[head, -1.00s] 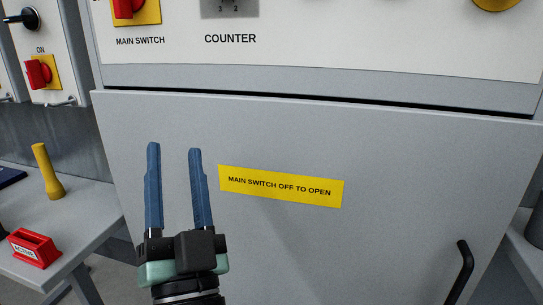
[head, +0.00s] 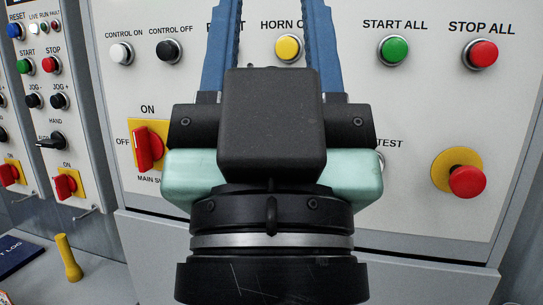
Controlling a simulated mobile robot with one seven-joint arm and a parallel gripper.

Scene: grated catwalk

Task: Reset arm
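My gripper (head: 275,30) fills the middle of the head view, close to the camera and pointing up. Its two blue fingers stand apart with nothing seen between them, and their tips are cut off by the top edge. Behind it is a light control panel (head: 330,85). My gripper hides part of the panel, including most of one label in the top row and the counter area. The red main switch (head: 143,149) on its yellow plate shows just left of the gripper, its handle about upright.
The panel carries a yellow horn button (head: 289,47), a green start-all button (head: 393,50), a red stop-all button (head: 480,53) and a red emergency stop (head: 467,181). More control panels (head: 40,100) stand at the left. A yellow cylindrical object (head: 68,257) stands on a bench at lower left.

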